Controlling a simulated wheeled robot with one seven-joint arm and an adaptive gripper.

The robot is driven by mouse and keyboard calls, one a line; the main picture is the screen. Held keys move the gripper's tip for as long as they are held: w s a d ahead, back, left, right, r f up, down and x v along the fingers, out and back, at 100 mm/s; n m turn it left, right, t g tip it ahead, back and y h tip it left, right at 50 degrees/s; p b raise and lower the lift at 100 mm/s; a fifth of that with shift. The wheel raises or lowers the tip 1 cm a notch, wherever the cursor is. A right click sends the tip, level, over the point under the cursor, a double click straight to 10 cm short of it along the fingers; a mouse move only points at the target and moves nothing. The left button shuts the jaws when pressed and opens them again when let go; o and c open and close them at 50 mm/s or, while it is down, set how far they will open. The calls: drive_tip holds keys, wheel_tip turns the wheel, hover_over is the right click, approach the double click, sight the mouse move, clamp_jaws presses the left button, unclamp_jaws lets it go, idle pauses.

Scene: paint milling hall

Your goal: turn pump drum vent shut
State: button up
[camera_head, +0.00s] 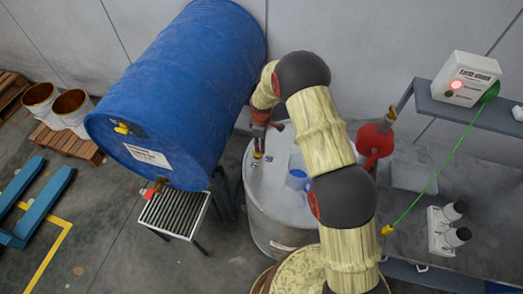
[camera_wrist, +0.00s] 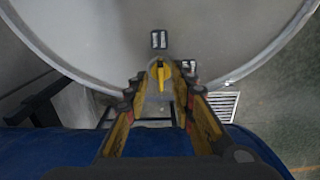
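No contact with the handle shows; the exact height gap is hard to tell.
A large blue drum (camera_head: 185,80) lies on its side close left of my gripper, with a yellow vent (camera_head: 122,127) and a tap (camera_head: 157,187). A grate stand (camera_head: 175,214) is below it.

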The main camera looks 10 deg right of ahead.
sight(258, 154)
drive_tip(key=shift+f+p, duration=0.3)
drive_tip(key=shift+f, duration=2.25)
drive_tip(key=c, duration=0.3)
clamp_jaws()
